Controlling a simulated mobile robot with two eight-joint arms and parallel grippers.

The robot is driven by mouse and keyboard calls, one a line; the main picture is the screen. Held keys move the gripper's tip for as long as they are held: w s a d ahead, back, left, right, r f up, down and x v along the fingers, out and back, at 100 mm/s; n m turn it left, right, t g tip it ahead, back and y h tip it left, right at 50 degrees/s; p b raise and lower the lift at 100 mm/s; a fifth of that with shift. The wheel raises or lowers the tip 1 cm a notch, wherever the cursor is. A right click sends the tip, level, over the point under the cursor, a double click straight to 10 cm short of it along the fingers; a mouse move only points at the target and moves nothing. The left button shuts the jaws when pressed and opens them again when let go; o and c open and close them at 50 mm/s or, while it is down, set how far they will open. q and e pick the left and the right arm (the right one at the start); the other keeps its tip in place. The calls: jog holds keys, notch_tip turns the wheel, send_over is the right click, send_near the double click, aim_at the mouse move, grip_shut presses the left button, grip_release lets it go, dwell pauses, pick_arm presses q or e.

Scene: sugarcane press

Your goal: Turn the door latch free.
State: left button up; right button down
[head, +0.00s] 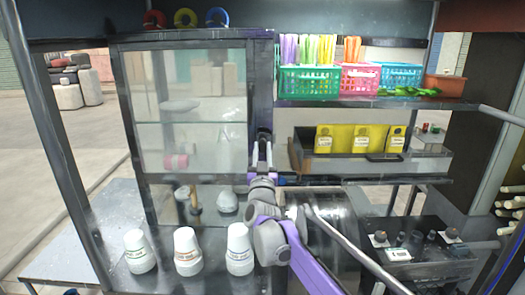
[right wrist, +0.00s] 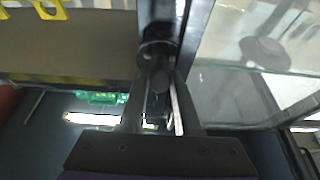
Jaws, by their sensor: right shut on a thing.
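The glass-fronted cabinet door (head: 195,120) stands at left centre in the head view, framed in dark metal, and looks closed. The dark door latch (head: 264,133) is on its right edge. In the right wrist view the latch (right wrist: 158,52) is a dark rounded piece on the door post. My right gripper (head: 262,150) is at the latch, its fingers pointing up along the door edge. In the right wrist view the gripper (right wrist: 160,90) is shut on the latch, with a finger on each side. The fingers hide part of it. My left gripper is out of view.
Three white jars (head: 187,252) stand in front of the cabinet. Right of the door, a shelf holds coloured baskets (head: 308,82), with a tray of yellow packets (head: 340,139) below. A metal rail (head: 350,245) runs at the lower right, near my right arm.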

jog(key=c, duration=0.6)
grip_release()
jog(key=shift+s, duration=0.1)
jog(key=shift+s+f, duration=0.2)
jog(key=shift+f, duration=0.05)
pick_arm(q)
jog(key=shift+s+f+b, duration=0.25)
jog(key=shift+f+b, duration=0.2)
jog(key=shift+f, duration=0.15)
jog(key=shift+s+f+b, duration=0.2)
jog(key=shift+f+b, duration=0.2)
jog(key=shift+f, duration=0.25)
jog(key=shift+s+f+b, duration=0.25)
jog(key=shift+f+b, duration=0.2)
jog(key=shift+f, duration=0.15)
pick_arm(e)
jog(key=v, duration=1)
